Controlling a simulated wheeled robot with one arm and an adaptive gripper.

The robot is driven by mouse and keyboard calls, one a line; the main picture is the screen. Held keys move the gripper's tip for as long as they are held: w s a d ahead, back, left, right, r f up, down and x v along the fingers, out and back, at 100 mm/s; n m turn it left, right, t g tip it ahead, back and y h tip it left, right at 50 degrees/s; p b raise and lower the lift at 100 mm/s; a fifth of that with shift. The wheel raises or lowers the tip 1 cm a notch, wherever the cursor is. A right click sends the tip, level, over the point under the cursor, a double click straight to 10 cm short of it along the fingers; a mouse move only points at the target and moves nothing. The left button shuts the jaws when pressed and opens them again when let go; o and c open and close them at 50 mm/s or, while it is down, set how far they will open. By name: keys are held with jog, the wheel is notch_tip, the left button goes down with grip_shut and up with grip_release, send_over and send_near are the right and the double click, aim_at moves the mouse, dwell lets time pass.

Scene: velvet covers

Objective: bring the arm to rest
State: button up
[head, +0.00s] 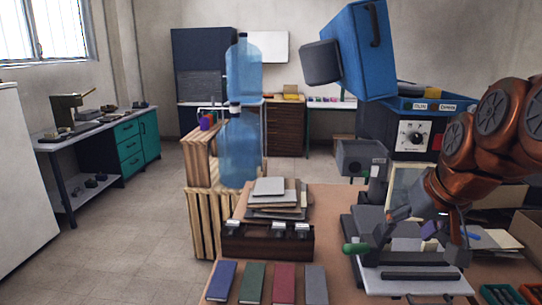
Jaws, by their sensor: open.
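My copper-coloured arm reaches in from the right. My gripper (428,238) is low at its end, over the grey device (352,232) on the brown table (335,198). The gripper's dark fingers stand apart. A small purple patch shows between or behind them; I cannot tell what it is or whether it touches a finger. The arm and gripper hide part of the device and the table behind.
Four-colour covers, including a blue one (221,282) and a red one (285,283), lie at the table's front left. A dark box (265,243) and stacked sheets (273,197) stand behind them. A blue machine (352,50) rises behind the table. Open floor lies left.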

jog(key=s+a+f+g+p, duration=0.2)
jog(key=s+a+f+g, duration=0.1)
jog(key=s+f, duration=0.5)
jog(key=s+a+f+n+g+p, duration=0.1)
jog(key=s+a+f+g+p, duration=0.1)
jog(key=s+f, duration=0.7)
jog(key=s+a+g, duration=0.1)
jog(key=s+g, duration=0.1)
jog(key=s, duration=0.4)
jog(key=shift+f+g+h, duration=0.25)
jog(key=shift+g+h, duration=0.05)
jog(key=shift+a, duration=0.1)
jog(key=shift+c, duration=0.3)
